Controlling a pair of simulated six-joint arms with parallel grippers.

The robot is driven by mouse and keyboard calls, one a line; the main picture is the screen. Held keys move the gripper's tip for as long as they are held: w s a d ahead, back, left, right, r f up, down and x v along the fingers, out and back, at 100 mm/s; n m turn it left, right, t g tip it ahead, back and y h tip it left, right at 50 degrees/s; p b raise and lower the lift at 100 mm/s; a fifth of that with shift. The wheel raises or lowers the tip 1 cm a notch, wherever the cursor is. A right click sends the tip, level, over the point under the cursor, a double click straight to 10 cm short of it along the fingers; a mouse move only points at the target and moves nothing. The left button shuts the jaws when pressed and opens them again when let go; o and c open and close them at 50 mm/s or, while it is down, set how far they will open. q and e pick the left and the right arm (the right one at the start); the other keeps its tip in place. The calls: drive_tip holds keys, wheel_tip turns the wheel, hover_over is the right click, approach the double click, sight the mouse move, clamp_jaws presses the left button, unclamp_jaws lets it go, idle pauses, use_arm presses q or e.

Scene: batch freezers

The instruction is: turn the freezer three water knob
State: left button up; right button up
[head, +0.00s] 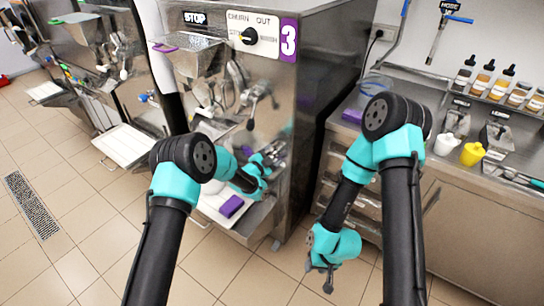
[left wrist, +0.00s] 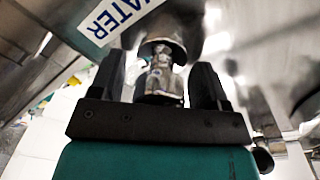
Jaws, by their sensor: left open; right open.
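Freezer three (head: 335,60) is a steel machine with a purple "3" label. In the left wrist view a blue-and-white WATER label (left wrist: 115,18) sits above a small shiny metal fitting, which looks like the water knob (left wrist: 160,80). My left gripper (left wrist: 165,72) is open, with one dark finger on each side of the fitting; I cannot tell whether either finger touches it. In the head view my left arm reaches to the freezer's lower front, where the knob is hard to make out. My right gripper (head: 328,280) is open and empty, pointing down in front of the counter.
A black selector knob (head: 249,36) is high on the freezer's front. A purple block (head: 231,206) lies on the low tray. Other freezers stand to the left. The right counter (head: 480,210) holds bottles and a yellow cup (head: 472,154). The floor at left is mostly clear.

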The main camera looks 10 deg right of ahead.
use_arm(q)
drive_tip(key=c, duration=0.9)
drive_tip(key=shift+n, duration=0.6)
drive_tip(key=n, duration=0.5)
drive_tip(key=shift+n+t, duration=0.3)
drive_tip(key=n, duration=0.6)
drive_tip(key=o, duration=0.9)
